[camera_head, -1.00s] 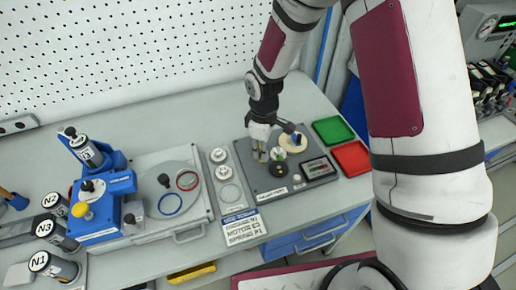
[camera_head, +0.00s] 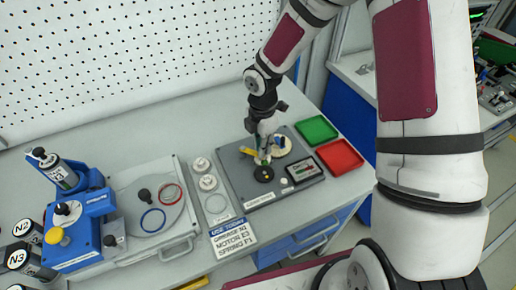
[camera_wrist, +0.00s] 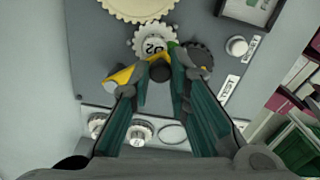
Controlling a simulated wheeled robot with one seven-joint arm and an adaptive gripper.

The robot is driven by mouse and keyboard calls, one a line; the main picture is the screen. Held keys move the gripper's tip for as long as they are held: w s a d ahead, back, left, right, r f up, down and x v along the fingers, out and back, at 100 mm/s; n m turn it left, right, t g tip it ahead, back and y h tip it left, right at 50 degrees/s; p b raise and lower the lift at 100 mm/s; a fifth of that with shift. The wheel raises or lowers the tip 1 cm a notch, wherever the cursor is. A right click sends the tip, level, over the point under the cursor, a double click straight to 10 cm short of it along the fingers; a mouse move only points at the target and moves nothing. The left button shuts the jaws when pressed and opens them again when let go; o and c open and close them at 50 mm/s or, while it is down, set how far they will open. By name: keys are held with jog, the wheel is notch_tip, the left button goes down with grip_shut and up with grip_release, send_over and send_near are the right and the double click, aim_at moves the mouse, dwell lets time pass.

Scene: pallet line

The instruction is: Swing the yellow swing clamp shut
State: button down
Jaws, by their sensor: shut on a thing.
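The yellow swing clamp (camera_head: 247,151) is on the grey fixture plate (camera_head: 237,176). In the wrist view its yellow arm (camera_wrist: 124,75) runs from the left up to a dark knob (camera_wrist: 160,71) between my fingertips. My gripper (camera_head: 263,159) is low over the plate and shut on the clamp, seemingly at that knob. In the wrist view my gripper (camera_wrist: 163,78) has its green fingers on both sides of the knob. A pale gear (camera_wrist: 153,42) marked 02 lies just beyond the knob, beside a dark gear (camera_wrist: 199,57). The fingertips partly hide the clamp.
A green tray (camera_head: 315,129) and a red tray (camera_head: 340,155) stand to the right. A small display box (camera_head: 304,170) is on the plate. A blue press (camera_head: 84,215) stands at left.

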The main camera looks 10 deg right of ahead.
jog(key=shift+w+d+n, duration=0.4)
jog(key=shift+w+n, duration=0.1)
jog(key=shift+n, duration=0.6)
jog(key=c, duration=1.5)
grip_release()
notch_tip(320, 180, up, 12)
